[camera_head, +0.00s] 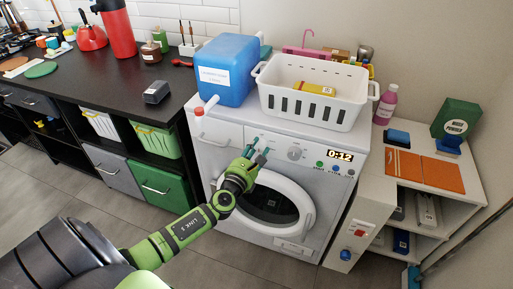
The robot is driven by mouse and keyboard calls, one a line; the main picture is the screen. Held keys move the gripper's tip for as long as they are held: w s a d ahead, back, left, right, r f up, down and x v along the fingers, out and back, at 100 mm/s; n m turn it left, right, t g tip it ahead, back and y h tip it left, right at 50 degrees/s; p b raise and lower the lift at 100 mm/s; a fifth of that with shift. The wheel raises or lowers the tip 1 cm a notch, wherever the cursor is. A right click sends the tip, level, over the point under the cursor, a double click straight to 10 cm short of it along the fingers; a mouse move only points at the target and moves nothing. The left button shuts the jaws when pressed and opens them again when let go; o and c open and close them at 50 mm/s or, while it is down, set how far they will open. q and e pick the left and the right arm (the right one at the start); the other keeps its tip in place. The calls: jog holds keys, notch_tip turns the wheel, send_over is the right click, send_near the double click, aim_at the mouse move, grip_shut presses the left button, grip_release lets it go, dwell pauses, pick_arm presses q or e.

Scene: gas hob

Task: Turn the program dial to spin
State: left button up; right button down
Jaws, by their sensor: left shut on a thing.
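The white washing machine (229,133) stands in the middle of the view, its front panel facing me. My left gripper (259,149), with teal fingertips, is at the panel, left of a round light grey dial (295,153). It is shut on a small part there, which I take to be the program dial; the fingers mostly hide it, and its setting cannot be read. The display (340,156) reads 0:12, with several coloured buttons (335,167) below it. The round door (268,206) looks closed. My right gripper is out of view.
On top stand a blue canister (228,68) and a white basket (314,93) with a yellow packet. A dark counter (110,75) with bins below is at left. A white shelf unit (460,205) is at right. Grey floor is clear in front.

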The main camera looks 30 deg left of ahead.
pick_arm(q)
jog(key=shift+w+a+r+m, duration=0.2)
jog(key=shift+r+m, duration=0.1)
jog(key=shift+r, duration=0.25)
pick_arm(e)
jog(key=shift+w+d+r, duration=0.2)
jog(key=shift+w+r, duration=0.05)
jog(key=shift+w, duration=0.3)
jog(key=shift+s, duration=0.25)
pick_arm(q)
jog(key=o, duration=1.2)
jog(key=shift+c, duration=0.2)
jog(key=shift+s+d+f, duration=0.1)
jog(key=shift+d+f, duration=0.05)
jog(key=shift+f, duration=0.05)
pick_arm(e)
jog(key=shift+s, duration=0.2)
pick_arm(q)
jog(key=shift+f, duration=0.1)
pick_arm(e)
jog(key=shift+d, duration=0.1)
pick_arm(q)
jog(key=shift+s, duration=0.1)
